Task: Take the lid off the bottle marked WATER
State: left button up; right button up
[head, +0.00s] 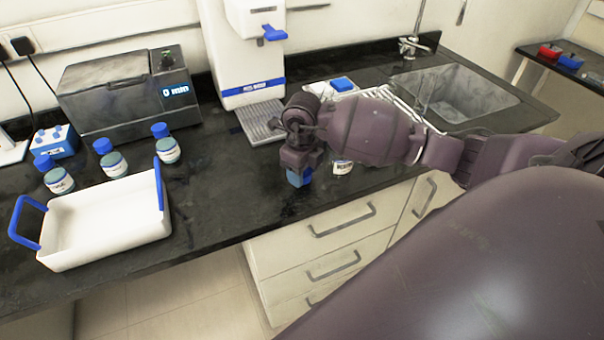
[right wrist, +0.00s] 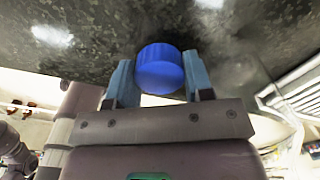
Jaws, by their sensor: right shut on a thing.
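My right gripper (head: 300,170) is over the front of the dark counter, pointing down and shut on a blue lid (head: 299,178). In the right wrist view the round blue lid (right wrist: 160,69) sits between the two fingertips, with no bottle visible under it. A bottle with a pale label (head: 342,167) stands on the counter just right of the gripper; my right arm hides its top. Its label is too small to read. Several lidded things aside, three bottles (head: 59,181) (head: 114,164) (head: 167,150) with blue lids stand at the left, their labels unreadable. My left gripper is not in view.
A white tub (head: 105,238) with blue handles stands at the front left. A grey bath machine (head: 130,90) and a white dispenser (head: 250,80) stand behind. A sink (head: 455,95) is at the right. The counter between tub and gripper is clear.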

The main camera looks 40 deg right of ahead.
jog(key=shift+f, duration=0.6)
jog(key=shift+f, duration=0.1)
jog(key=o, duration=1)
notch_tip(320, 180, up, 12)
jog(key=shift+r, duration=0.15)
